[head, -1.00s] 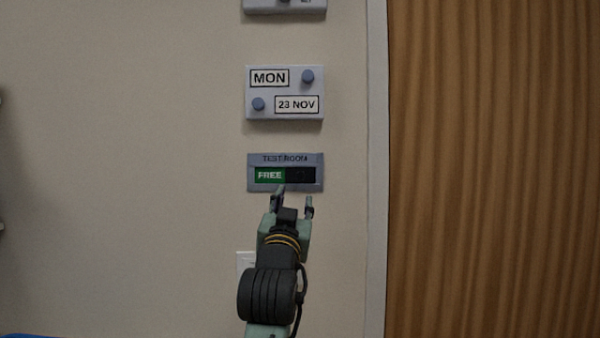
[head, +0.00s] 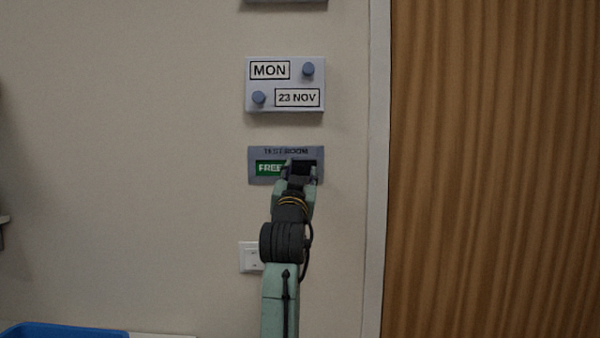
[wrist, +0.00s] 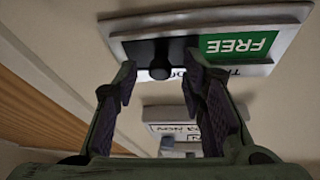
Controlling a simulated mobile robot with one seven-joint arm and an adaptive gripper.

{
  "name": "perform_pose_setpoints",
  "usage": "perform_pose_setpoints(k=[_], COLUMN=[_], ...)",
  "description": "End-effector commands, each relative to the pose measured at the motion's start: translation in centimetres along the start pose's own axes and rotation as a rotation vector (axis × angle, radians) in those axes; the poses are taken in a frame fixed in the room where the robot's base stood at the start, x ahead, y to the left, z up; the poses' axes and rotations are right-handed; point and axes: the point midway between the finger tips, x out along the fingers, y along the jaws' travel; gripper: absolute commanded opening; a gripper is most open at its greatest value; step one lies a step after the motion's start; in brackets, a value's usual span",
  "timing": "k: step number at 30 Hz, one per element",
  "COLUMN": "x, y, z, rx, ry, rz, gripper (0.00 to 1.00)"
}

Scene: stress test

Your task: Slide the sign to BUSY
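The sign (head: 252,180) is a grey plate on the wall, lettered TEST ROOM. Its window shows a green FREE panel (head: 267,168) at the left and a dark part at the right, partly hidden by my gripper (head: 300,173). In the wrist view the sign (wrist: 290,15) appears upside down, with FREE (wrist: 238,44) at the right. A dark knob (wrist: 160,72) stands out from the dark part of the sign. My gripper (wrist: 158,66) is open, with one finger on each side of the knob and gaps visible between them. No BUSY lettering shows.
A calendar plate (head: 285,82) reading MON, 23 NOV, with two round knobs, is above the sign. A light switch (head: 249,257) is below, behind my arm. A wooden door (head: 490,170) is at the right. A blue container (head: 65,331) is at the lower left.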

Motion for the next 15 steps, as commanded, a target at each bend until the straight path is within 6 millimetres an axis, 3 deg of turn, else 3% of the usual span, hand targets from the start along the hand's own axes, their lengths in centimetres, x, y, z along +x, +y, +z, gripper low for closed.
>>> perform_pose_setpoints(k=[2,15], x=[-0.02,-0.04], y=[0.0,-0.01], z=[0.0,-0.01], rx=[0.0,0.0], ry=[0.0,0.0], rz=[0.0,0.0], gripper=[0.37,0.08])
